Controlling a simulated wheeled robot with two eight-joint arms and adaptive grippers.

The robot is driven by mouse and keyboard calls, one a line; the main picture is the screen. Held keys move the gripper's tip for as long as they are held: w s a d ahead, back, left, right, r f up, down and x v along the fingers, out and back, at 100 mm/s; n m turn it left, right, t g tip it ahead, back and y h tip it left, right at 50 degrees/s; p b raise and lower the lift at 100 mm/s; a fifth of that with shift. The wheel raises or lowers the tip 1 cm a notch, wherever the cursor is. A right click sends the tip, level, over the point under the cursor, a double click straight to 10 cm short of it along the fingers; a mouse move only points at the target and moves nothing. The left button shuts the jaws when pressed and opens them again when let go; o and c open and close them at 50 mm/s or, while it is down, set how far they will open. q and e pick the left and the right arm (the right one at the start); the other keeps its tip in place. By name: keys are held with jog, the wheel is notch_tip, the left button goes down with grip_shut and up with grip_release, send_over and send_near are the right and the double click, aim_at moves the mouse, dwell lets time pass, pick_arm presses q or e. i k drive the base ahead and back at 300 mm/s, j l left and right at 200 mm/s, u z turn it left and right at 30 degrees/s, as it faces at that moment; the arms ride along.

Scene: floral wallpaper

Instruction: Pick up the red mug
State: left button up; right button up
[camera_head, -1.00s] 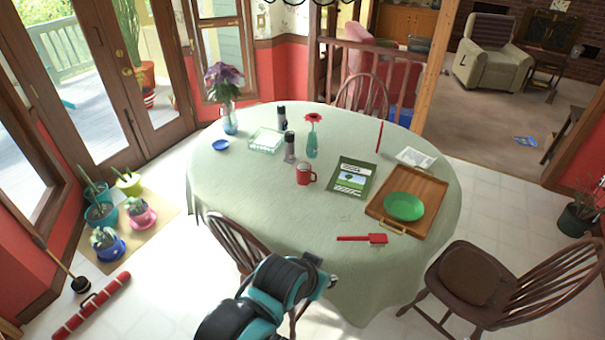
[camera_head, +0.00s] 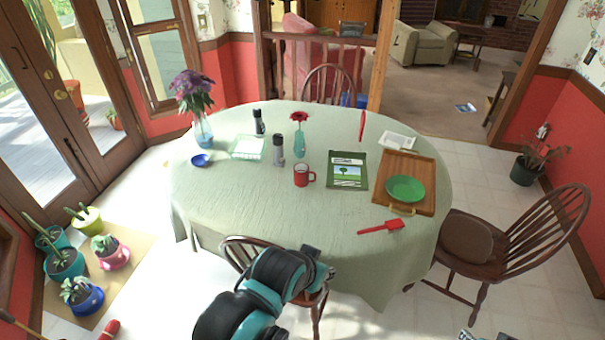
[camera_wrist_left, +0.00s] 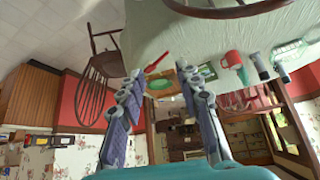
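The red mug (camera_head: 301,176) stands upright near the middle of the round table, its handle toward the right in the head view. In the left wrist view the mug (camera_wrist_left: 233,60) appears upside down, right of the fingers. My left gripper (camera_wrist_left: 158,73) is open, its two fingers wide apart with nothing held between them. It is clear of the mug. In the head view a black and teal arm of mine covers the table's near edge and a chair; its fingers cannot be made out there. Dark parts at the bottom right edge (camera_head: 469,335) may be my right gripper, mostly cut off.
The table (camera_head: 270,215) has a pale green cloth. A wooden tray (camera_head: 425,168) holds a green plate. A red spatula-like tool (camera_head: 381,227) lies in front. The cloth before the mug is clear.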

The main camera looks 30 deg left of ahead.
aim_at(301, 171)
jog(key=i+j+z, duration=0.3)
jog(key=j, duration=0.35)
jog(key=i+j+z, duration=0.15)
jog(key=j, duration=0.2)
